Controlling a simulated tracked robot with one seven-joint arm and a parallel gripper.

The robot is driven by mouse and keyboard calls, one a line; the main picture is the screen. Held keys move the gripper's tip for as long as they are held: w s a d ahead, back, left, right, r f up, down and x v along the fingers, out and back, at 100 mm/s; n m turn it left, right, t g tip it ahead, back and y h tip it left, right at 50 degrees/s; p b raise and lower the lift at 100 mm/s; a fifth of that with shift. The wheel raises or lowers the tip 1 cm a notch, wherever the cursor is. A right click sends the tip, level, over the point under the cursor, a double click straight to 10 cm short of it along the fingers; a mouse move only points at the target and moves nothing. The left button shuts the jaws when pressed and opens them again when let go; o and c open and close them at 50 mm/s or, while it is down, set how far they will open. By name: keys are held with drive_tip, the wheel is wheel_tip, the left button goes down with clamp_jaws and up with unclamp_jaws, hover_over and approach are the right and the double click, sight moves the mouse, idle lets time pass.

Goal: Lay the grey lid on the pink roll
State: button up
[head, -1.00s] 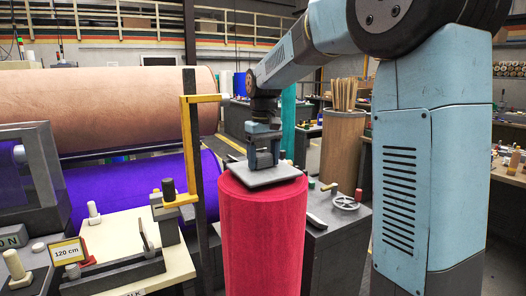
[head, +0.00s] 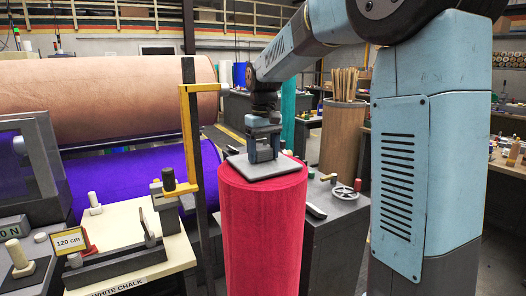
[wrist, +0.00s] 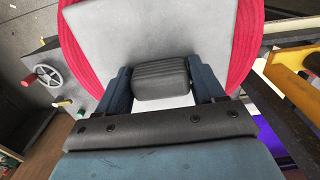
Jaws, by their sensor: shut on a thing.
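The pink roll (head: 262,235) stands upright in the middle of the head view. The grey lid (head: 285,168) is a flat square plate at the roll's top, over its end face. It looks level there; whether it rests fully on the felt I cannot tell. In the wrist view the lid (wrist: 150,30) covers the middle of the roll's top, with the pink rim (wrist: 247,45) showing on both sides. My gripper (head: 262,154) is above the lid, its fingers shut on the lid's dark ribbed handle (wrist: 160,82).
A yellow bracket (head: 187,140) on a dark post stands close left of the roll. A grey cabinet with a handwheel (head: 344,192) is at right. A bench with a 120 cm sign (head: 70,241) is at left. Purple (head: 120,185) and tan (head: 110,95) rolls lie behind.

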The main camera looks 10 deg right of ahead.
sight(264, 148)
drive_tip(key=shift+f, duration=0.2)
drive_tip(key=o, duration=1.4)
drive_tip(key=shift+c, duration=0.2)
drive_tip(key=shift+r, duration=0.1)
wheel_tip(264, 148, up, 13)
drive_tip(key=shift+r, duration=0.2)
